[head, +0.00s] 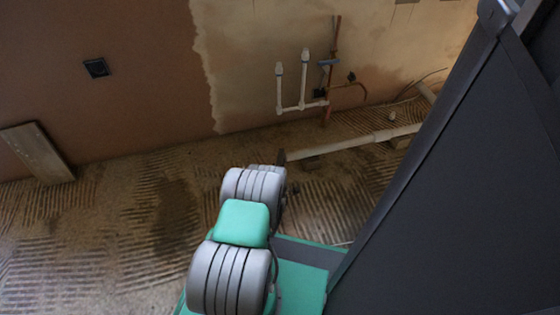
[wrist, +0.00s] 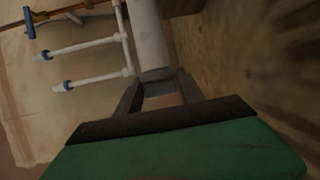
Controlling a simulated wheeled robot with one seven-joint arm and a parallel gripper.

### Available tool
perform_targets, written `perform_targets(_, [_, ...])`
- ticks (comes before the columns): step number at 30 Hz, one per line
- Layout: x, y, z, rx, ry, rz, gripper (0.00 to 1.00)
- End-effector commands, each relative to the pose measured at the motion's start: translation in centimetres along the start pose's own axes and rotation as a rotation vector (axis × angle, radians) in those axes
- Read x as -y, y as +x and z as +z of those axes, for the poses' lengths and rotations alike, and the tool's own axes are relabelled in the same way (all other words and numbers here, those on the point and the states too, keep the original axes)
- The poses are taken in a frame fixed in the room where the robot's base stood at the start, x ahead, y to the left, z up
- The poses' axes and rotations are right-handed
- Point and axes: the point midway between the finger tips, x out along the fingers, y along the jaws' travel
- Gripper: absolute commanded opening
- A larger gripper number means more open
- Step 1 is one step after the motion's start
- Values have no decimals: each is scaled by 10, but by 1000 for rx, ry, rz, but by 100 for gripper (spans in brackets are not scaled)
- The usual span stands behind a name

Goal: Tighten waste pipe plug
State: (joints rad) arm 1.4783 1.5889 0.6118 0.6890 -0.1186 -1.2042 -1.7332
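The white waste pipe (head: 352,144) lies low along the wall, its near end beside my arm's end in the head view. In the wrist view the pipe (wrist: 151,38) points toward my gripper (wrist: 160,82). A grey end piece, seemingly the plug (wrist: 157,75), sits at the pipe's end between my fingertips. The two fingers stand apart, one on each side of it. I cannot tell whether they press on it or only surround it. In the head view my arm hides most of the gripper, and the plug is not clear.
White and copper supply pipes (head: 303,103) with a blue-handled valve (head: 328,62) rise from the wall behind the waste pipe. A board (head: 37,153) leans on the wall at left. The ridged floor (head: 120,235) at left is clear.

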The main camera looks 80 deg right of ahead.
Motion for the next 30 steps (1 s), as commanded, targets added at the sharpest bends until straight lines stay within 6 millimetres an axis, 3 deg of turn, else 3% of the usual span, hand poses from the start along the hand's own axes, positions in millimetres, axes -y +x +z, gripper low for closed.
perform_targets(15, [0,0,-4,-6,0,0,3])
perform_targets(30, [0,-1,-6,-10,54,126,3])
